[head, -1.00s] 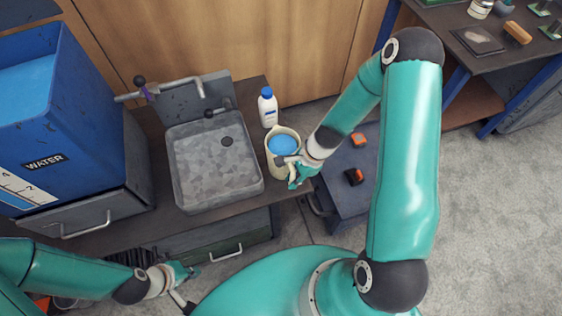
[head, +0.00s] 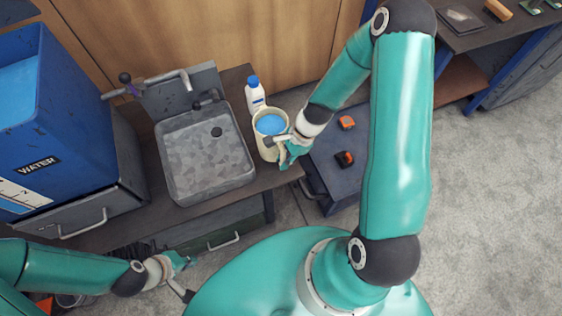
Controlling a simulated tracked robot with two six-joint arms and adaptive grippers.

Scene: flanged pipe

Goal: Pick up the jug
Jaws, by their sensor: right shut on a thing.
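The jug (head: 265,147) is cream-coloured with blue contents showing at its open top. It stands upright at the right end of the counter, beside the sink; I cannot tell whether its base touches the counter. My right gripper (head: 282,150) is at the jug's right side, shut on it; the exact contact is partly hidden by the gripper. My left gripper (head: 186,274) is low at the left, away from the jug, and its fingers are too small to judge.
A white bottle with a blue cap (head: 254,95) stands just behind the jug. The grey sink (head: 205,158) with its tap is to the left. A blue WATER tank (head: 60,120) is at far left. Orange-and-black items (head: 345,159) lie on a lower cabinet at right.

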